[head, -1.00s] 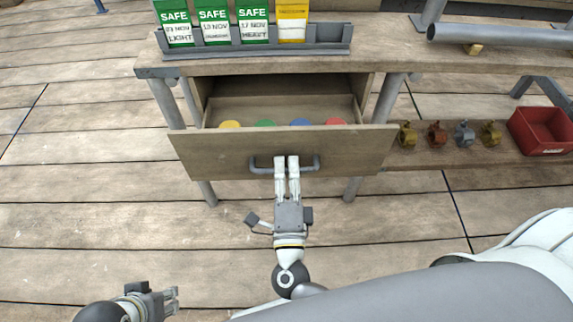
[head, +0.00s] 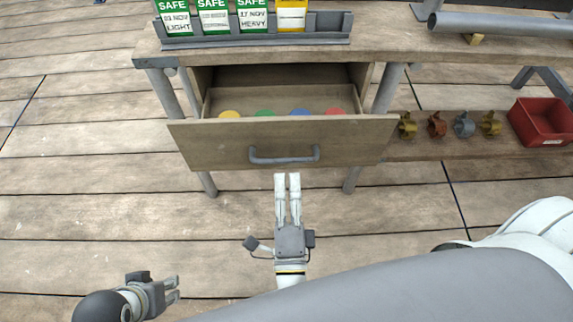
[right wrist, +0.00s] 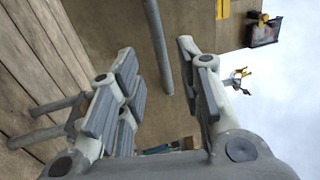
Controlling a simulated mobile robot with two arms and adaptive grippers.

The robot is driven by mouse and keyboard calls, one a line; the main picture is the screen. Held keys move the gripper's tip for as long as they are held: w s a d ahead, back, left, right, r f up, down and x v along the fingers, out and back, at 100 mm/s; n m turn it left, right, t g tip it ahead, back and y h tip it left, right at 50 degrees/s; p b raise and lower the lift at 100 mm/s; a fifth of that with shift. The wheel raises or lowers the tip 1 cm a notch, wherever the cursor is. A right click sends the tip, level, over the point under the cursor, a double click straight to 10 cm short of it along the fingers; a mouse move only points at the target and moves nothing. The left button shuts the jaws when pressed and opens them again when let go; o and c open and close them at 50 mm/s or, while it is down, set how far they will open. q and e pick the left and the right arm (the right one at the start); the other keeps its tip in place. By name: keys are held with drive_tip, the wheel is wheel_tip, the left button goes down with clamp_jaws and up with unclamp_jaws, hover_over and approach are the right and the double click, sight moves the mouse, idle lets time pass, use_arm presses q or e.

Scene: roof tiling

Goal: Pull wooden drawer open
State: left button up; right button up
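The wooden drawer (head: 215,148) stands pulled out from under the workbench in the head view. Its inside shows, with yellow, green, blue and red round items near the front. Its grey bar handle (head: 284,159) is on the front face and free. My right gripper (head: 288,178) is just in front of and below the handle, apart from it.
A grey rack (head: 325,38) with green and yellow tags stands on the workbench top (head: 385,48). A low shelf at right holds several coloured clamps (head: 437,125) and a red bin (head: 543,120). The plank floor before the drawer is clear.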

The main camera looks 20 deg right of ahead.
drive_tip(key=v, duration=0.5)
drive_tip(key=shift+s, duration=0.25)
